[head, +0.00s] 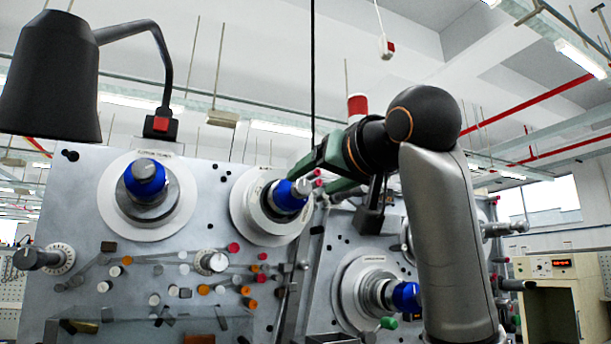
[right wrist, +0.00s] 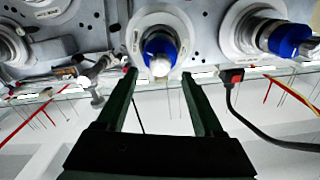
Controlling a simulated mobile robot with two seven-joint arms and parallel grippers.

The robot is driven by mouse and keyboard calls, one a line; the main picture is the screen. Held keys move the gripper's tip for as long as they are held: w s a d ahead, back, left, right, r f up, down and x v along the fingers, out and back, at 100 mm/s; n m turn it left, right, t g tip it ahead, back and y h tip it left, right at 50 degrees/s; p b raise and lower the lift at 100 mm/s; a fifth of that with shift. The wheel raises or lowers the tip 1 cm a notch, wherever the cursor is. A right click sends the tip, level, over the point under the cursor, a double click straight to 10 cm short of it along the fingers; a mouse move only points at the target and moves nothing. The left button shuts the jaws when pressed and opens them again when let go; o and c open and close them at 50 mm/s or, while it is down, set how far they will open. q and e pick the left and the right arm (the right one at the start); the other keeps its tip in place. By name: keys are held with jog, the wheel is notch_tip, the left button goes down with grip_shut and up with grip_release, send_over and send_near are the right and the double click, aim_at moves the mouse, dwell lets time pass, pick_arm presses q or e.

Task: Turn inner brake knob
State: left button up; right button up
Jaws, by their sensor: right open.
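Three blue knobs on white round dials are mounted on a grey panel (head: 215,205). One is at the upper left (head: 146,172), one at the upper middle (head: 288,194) and one at the lower right (head: 405,296). The dial lettering is too small to read, so I cannot tell which is the inner brake knob. My right gripper (head: 316,176) is open at the middle knob. In the right wrist view the right gripper's fingertips (right wrist: 158,74) lie on either side of the middle knob's (right wrist: 160,46) pale tip, with visible gaps. My left gripper is not in view.
A black lamp (head: 50,78) on a bent arm hangs at the upper left. Several small coloured rollers and pegs (head: 252,302) stick out of the lower panel. A dial with a dark handle (head: 36,258) is at the far left. A beige cabinet (head: 560,300) stands at the right.

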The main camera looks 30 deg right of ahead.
aim_at(305, 186)
jog(key=shift+w+d+p, duration=0.15)
jog(key=shift+w+p, duration=0.4)
jog(key=shift+w, duration=1.55)
jog(key=shift+c, duration=0.2)
grip_shut()
